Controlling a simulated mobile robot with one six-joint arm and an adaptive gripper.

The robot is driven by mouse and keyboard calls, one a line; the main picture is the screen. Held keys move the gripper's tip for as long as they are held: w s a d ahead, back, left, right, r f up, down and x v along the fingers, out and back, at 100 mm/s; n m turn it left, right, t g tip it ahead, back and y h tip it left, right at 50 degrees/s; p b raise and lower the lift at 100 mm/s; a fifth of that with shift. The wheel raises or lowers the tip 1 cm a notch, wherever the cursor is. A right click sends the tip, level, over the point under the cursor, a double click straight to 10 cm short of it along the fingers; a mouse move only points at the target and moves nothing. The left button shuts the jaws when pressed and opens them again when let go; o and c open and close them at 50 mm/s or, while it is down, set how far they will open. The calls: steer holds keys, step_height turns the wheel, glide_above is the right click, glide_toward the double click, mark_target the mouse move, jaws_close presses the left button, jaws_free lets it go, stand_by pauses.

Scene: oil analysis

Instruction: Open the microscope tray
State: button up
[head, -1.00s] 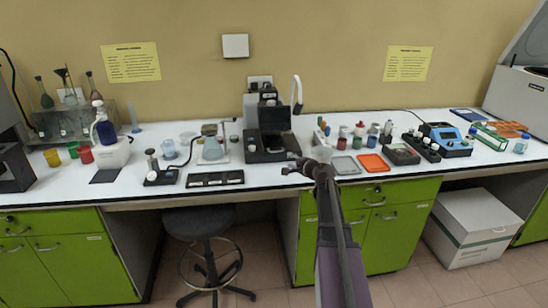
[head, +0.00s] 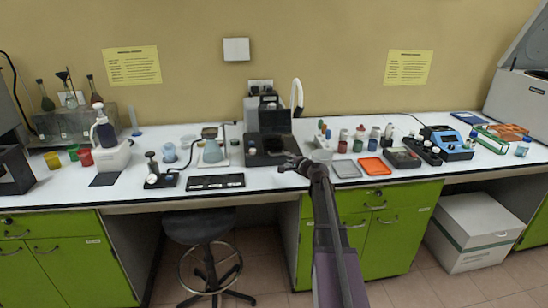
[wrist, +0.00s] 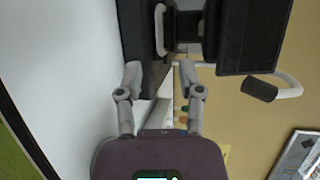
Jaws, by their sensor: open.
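The microscope (head: 268,130) is a black and grey device with a dark screen, standing at the back middle of the bench. Its low black base (head: 268,150) faces the front edge; I cannot make out a separate tray clearly. In the wrist view the black base (wrist: 140,45) lies just beyond my fingers, with a pale handle-like bar (wrist: 160,30) beside it. My gripper (head: 290,164) is at the front right of the base. It also shows in the wrist view (wrist: 161,75), open, with nothing between the fingertips. Whether a fingertip touches the base cannot be told.
A grey tray (head: 345,168) and an orange tray (head: 374,166) lie right of my arm, with several small bottles behind. A black slide holder (head: 215,181) lies left. A white curved tube (head: 297,97) rises beside the microscope. A stool (head: 201,229) stands below.

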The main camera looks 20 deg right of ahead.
steer(key=b+x, duration=0.1)
steer(key=x, duration=0.8)
steer(key=shift+w+a+b, duration=0.1)
steer(key=shift+w+b, duration=0.3)
jaws_close()
